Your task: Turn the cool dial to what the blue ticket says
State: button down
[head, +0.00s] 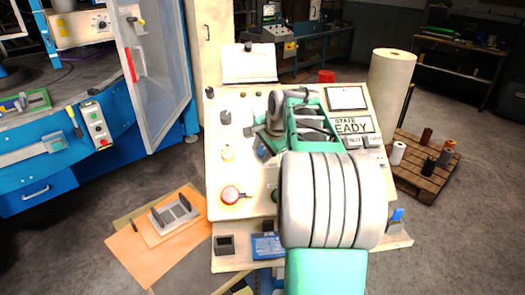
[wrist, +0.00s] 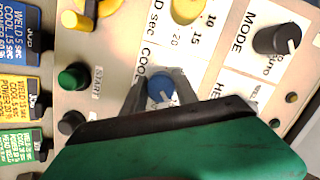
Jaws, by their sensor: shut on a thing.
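The cool dial (wrist: 161,86) is a small blue knob with a short white mark, beside a partly covered "COOL" label in the wrist view. My gripper (wrist: 160,92) has its two dark fingers on either side of the knob, shut on it. The gripper hides the numbers around this dial. The blue ticket (wrist: 38,30) is at the upper left of the wrist view, and its lines appear to read weld 5 sec, cool 15 sec and a power line. In the head view my arm hides most of the dial's surroundings.
A yellow dial (wrist: 187,8) with marks 10, 15 and 20 sits close by. A black mode knob (wrist: 276,38) is to the right. A green start button (wrist: 73,76) and a black knob (wrist: 73,123) are left. A red button (head: 231,194) stands on the panel.

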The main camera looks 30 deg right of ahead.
jog(key=c, duration=0.9)
grip_release()
jog(key=shift+c, duration=0.2)
jog(key=v, duration=0.7)
jog(key=shift+r, duration=0.4)
jog(key=shift+s, duration=0.15)
jog(key=s+a+f+n+g, duration=0.1)
jog(key=s+a+f+n, duration=0.2)
jog(key=a, duration=0.4)
jog(key=s+a+f+n+y, duration=0.1)
jog(key=s+a+f+n, duration=0.2)
jog(key=a, duration=0.4)
jog(key=s+a+f+n+g, duration=0.1)
jog(key=s+a+n, duration=0.2)
jog(key=a+n, duration=0.35)
jog(key=s+a+f+n, duration=0.4)
jog(key=s+a+f, duration=0.1)
jog(key=s, duration=0.3)
jog(key=shift+a+f+g, duration=0.3)
jog(key=shift+f, duration=0.55)
